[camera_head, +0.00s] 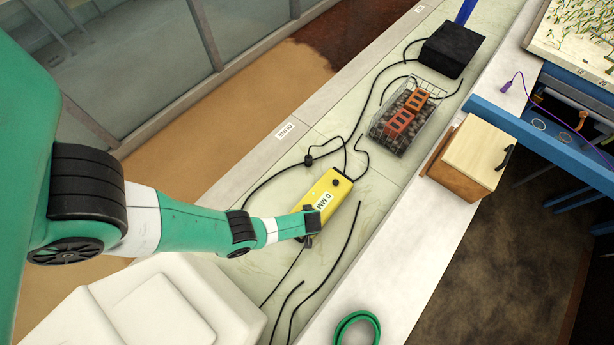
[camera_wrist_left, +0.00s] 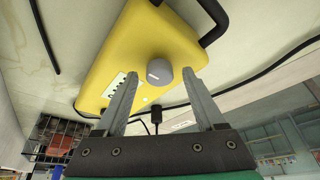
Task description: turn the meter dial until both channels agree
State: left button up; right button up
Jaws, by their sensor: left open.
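The yellow meter (camera_head: 327,190) lies on the pale bench among black cables, with a white label on top. In the left wrist view the meter (camera_wrist_left: 120,45) fills the upper middle, with a round grey dial (camera_wrist_left: 160,71) on its face. My left gripper (camera_head: 311,226) is at the near end of the meter in the head view. In the wrist view the left gripper (camera_wrist_left: 160,76) is open, one finger on each side of the dial, with gaps showing. The dial is hidden by the gripper in the head view. I cannot read any channel values.
A wire basket (camera_head: 374,127) with orange bricks (camera_head: 400,122) stands beyond the meter, and a black box (camera_head: 452,49) behind it. A wooden box (camera_head: 478,152) is to the right. A green ring (camera_head: 357,318) lies near the front. Loose black cables (camera_head: 345,250) surround the meter.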

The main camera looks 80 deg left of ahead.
pick_arm(q)
grip_shut()
